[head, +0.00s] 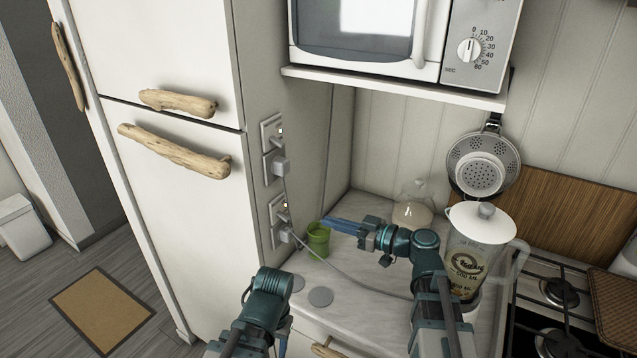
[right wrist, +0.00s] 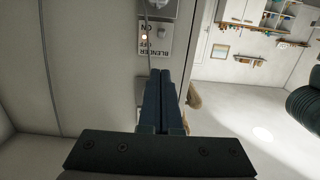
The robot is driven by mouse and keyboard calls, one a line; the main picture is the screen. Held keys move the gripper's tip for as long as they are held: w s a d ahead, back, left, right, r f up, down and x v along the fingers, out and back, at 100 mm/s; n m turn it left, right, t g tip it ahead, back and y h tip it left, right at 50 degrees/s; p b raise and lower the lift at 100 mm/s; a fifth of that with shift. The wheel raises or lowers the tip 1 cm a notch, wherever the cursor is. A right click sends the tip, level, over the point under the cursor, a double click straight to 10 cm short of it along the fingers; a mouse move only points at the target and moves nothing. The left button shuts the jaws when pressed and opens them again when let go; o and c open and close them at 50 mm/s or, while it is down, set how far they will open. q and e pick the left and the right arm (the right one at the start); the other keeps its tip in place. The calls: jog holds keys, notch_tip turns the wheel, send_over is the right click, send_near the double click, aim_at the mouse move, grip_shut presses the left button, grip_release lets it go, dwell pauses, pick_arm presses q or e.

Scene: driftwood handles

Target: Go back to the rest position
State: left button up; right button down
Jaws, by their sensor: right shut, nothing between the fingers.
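My right gripper (head: 328,223) reaches left over the counter, in front of the outlets on the cabinet side. Its blue fingers are shut and hold nothing. In the right wrist view the closed fingers (right wrist: 161,74) point at the wall plate marked BLENDER (right wrist: 155,42), which appears upside down; contact cannot be told. My left arm (head: 265,290) is bent at the bottom centre of the head view. Only a small blue part shows below it, so the state of the left gripper cannot be made out.
A green cup (head: 318,241) stands on the counter beneath the right fingers. A blender (head: 468,255) stands close to my right arm, and a glass jar (head: 411,210) is behind it. A cord (head: 345,277) runs from the outlets across the counter. The microwave shelf (head: 400,85) hangs above.

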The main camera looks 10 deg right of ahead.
jog(key=s+a+f+m+g+h, duration=0.1)
jog(key=s+a+f+g+h, duration=0.3)
jog(key=s+a+f+g, duration=0.5)
jog(key=s+d+f+m+h, duration=0.2)
jog(key=s+f+m+h, duration=0.1)
jog(key=s+f+h, duration=0.2)
jog(key=s+d+f+m+g+h, duration=0.1)
jog(key=s+d+f+m+h, duration=0.1)
jog(key=s+f+h, duration=0.3)
jog(key=shift+s+d+f+m+h, duration=0.3)
jog(key=shift+s+f+m+h, duration=0.1)
jog(key=shift+m+h, duration=0.15)
